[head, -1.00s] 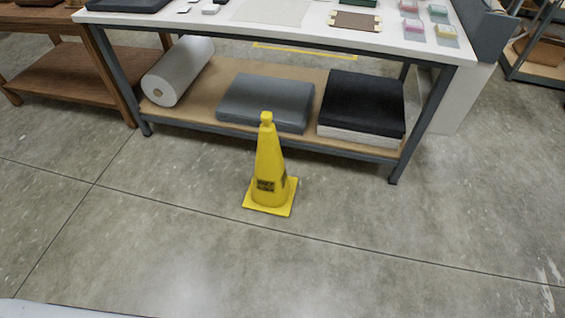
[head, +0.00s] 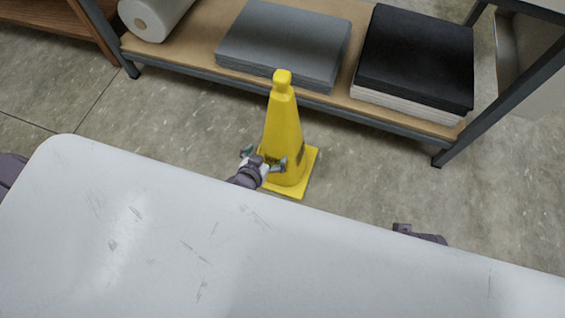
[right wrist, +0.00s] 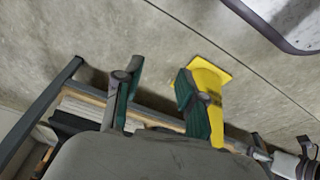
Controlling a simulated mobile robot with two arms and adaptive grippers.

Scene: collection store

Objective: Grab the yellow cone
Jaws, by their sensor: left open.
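The yellow cone (head: 284,125) stands upright on the floor on its square base, in front of a low shelf. My left gripper (head: 264,158) is open at the cone's lower left side, its fingers spread apart; one fingertip overlaps the cone in the picture, and I cannot tell whether it touches. In the right wrist view, the cone (right wrist: 213,92) shows upside down, partly behind a finger of my right gripper (right wrist: 159,70). That gripper's two fingers are apart with nothing between them. Only a dark part of the right arm shows in the head view.
The wooden lower shelf (head: 205,62) behind the cone holds a grey slab stack (head: 285,45), a black-topped stack (head: 415,55) and a white roll (head: 150,14). The concrete floor (head: 365,180) right of the cone is clear.

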